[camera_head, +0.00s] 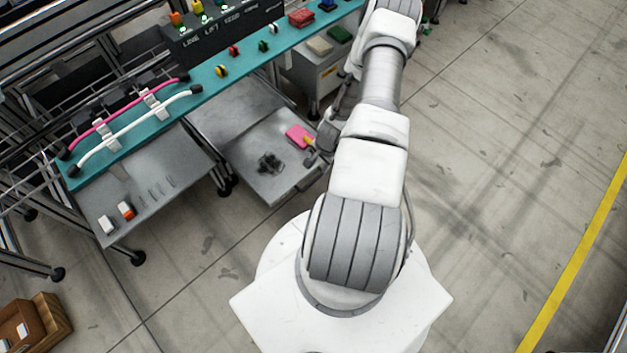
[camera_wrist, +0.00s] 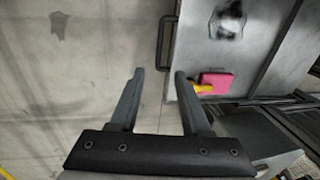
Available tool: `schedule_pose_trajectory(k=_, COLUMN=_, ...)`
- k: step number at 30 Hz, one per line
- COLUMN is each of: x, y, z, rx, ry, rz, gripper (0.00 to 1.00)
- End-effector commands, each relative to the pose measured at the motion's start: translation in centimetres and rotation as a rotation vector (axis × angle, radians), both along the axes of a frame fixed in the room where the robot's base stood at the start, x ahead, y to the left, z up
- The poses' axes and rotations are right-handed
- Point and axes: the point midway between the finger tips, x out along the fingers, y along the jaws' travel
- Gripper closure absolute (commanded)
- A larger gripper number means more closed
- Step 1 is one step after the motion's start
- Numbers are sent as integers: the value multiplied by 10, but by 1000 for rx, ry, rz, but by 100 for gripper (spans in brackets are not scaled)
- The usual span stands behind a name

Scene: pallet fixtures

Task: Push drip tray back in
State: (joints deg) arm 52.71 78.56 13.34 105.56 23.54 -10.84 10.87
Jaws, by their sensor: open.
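The grey metal drip tray (camera_head: 285,185) sticks out from under the teal-topped bench in the head view. A dark stain (camera_head: 270,162) and a pink thing with a yellow part (camera_head: 299,136) lie on it. In the wrist view the tray (camera_wrist: 190,50) fills the upper right, with a dark bar handle (camera_wrist: 163,42) on its front edge. My gripper (camera_wrist: 159,74) is open and empty. In the picture, its fingertips lie just below the handle; whether they touch it I cannot tell. In the head view my arm partly hides the gripper and the tray's right side.
A second grey shelf (camera_head: 165,160) with small white and orange items is left of the tray. A grey cabinet (camera_head: 315,75) stands beyond it. The teal bench top (camera_head: 215,85) holds hoses and buttons. A brown box (camera_head: 25,325) is at lower left. Floor at right is clear.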

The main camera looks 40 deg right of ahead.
Motion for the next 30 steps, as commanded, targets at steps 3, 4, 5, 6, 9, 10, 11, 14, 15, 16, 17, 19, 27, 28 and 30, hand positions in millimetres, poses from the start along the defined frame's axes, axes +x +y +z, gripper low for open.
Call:
schedule_pose_trajectory(k=3, x=4, y=2, z=-29, rx=2, ry=2, rz=1, gripper=53)
schedule_pose_trajectory(k=4, x=5, y=2, z=-35, rx=2, ry=2, rz=1, gripper=53)
schedule_pose_trajectory(k=5, x=6, y=2, z=-42, rx=3, ry=2, rz=2, gripper=53)
schedule_pose_trajectory(k=6, x=8, y=2, z=-51, rx=3, ry=2, rz=2, gripper=53)
schedule_pose_trajectory(k=9, x=12, y=3, z=-73, rx=2, ry=2, rz=3, gripper=53)
schedule_pose_trajectory(k=10, x=13, y=2, z=-79, rx=2, ry=1, rz=2, gripper=53)
schedule_pose_trajectory(k=11, x=14, y=3, z=-86, rx=1, ry=2, rz=2, gripper=53)
schedule_pose_trajectory(k=14, x=18, y=3, z=-107, rx=1, ry=1, rz=2, gripper=53)
schedule_pose_trajectory(k=15, x=20, y=3, z=-114, rx=1, ry=1, rz=3, gripper=53)
schedule_pose_trajectory(k=16, x=21, y=3, z=-120, rx=1, ry=1, rz=3, gripper=53)
schedule_pose_trajectory(k=17, x=22, y=4, z=-125, rx=1, ry=1, rz=3, gripper=53)
schedule_pose_trajectory(k=19, x=24, y=3, z=-135, rx=1, ry=1, rz=3, gripper=53)
schedule_pose_trajectory(k=27, x=28, y=3, z=-153, rx=1, ry=1, rz=2, gripper=53)
schedule_pose_trajectory(k=28, x=28, y=3, z=-153, rx=1, ry=1, rz=2, gripper=53)
schedule_pose_trajectory(k=30, x=28, y=3, z=-153, rx=1, ry=1, rz=2, gripper=53)
